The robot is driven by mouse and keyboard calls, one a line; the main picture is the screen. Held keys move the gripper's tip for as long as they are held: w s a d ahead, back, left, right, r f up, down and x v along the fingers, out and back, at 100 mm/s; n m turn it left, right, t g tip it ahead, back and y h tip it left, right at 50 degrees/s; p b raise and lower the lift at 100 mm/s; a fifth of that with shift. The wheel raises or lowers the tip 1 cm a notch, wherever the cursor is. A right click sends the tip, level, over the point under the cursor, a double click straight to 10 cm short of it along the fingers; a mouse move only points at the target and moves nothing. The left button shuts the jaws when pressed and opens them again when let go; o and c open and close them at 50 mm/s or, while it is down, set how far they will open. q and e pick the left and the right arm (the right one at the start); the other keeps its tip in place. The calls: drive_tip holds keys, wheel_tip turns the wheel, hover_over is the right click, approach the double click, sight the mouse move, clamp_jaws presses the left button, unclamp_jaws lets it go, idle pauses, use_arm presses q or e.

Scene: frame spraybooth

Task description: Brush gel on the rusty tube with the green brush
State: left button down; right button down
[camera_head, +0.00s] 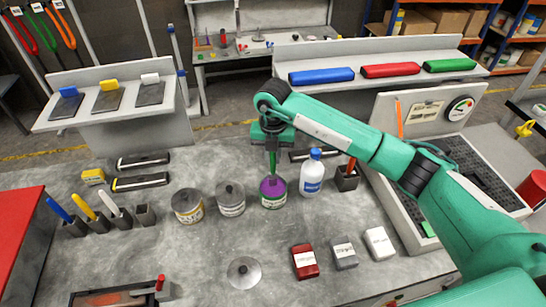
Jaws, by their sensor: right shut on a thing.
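My right gripper (272,147) is shut on the green brush (272,165) and holds it upright, pointing down. The brush's lower end is at the open tin of purple gel (272,201); its bristles are hidden, so I cannot tell how deep they are. A rusty reddish-brown tube (104,299) seems to lie in a dark holder (80,301) at the bottom left, partly cut off by the picture edge. A round metal lid (244,272) lies on the bench in front of the tins. My left gripper is not in view.
Blue, yellow and white brushes stand in holders beside an empty holder (145,215). Red, grey and white blocks (305,262) lie in front.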

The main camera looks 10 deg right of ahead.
drive_tip(key=shift+r+p, duration=0.95)
drive_tip(key=shift+r, duration=1.6)
drive_tip(key=shift+f, duration=0.1)
drive_tip(key=s+d+f+m+b, duration=0.2)
drive_tip(key=s+m, duration=0.6)
drive_tip(key=m, duration=0.8)
drive_tip(key=s+d+f+m+b, duration=0.2)
drive_tip(key=s+d+f+m, duration=0.2)
drive_tip(key=s+m, duration=0.5)
drive_tip(key=d+m, duration=0.2)
drive_tip(key=m, duration=0.5)
drive_tip(key=shift+d+f+b, duration=0.2)
drive_tip(key=shift+b, duration=0.2)
drive_tip(key=shift+s, duration=0.1)
